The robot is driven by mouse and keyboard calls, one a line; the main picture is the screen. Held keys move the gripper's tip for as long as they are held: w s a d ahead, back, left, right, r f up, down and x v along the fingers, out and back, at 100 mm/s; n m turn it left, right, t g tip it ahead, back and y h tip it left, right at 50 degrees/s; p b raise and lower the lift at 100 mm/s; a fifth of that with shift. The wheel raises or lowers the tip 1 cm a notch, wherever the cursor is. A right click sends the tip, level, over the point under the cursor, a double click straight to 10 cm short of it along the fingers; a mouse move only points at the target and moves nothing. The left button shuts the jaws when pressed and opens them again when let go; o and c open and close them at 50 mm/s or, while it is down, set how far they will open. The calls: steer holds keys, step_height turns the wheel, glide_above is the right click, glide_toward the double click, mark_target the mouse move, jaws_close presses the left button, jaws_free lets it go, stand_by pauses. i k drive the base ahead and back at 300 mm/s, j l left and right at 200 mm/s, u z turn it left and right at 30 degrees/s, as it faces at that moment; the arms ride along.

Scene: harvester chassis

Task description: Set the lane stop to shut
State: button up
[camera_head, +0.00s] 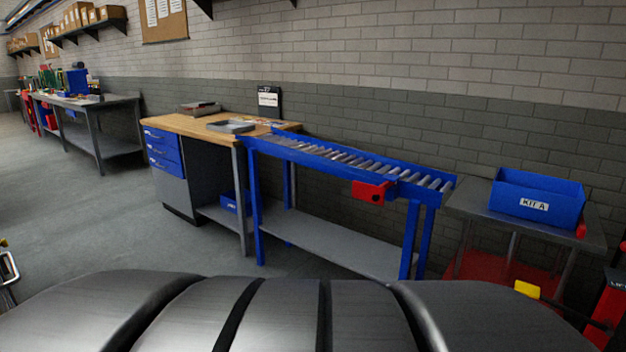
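A blue roller lane (335,153) with grey rollers runs from the wooden-topped bench toward the right. A red plate (370,191) with a dark round spot sits on the lane's near side rail, toward its right end. It looks like the lane stop, but its setting cannot be told at this size. My gripper is not in view. A dark, ribbed rounded surface fills the bottom of the picture and hides the floor there.
A wooden-topped bench (190,124) with blue drawers adjoins the lane's left end. A blue bin labelled KIT A (537,204) stands on a grey table (470,203) at right. A workbench (85,101) stands far left. Grey floor (100,220) is open at left.

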mark_target(370, 193)
steer(key=i+j+z, duration=0.1)
steer(key=i, duration=0.85)
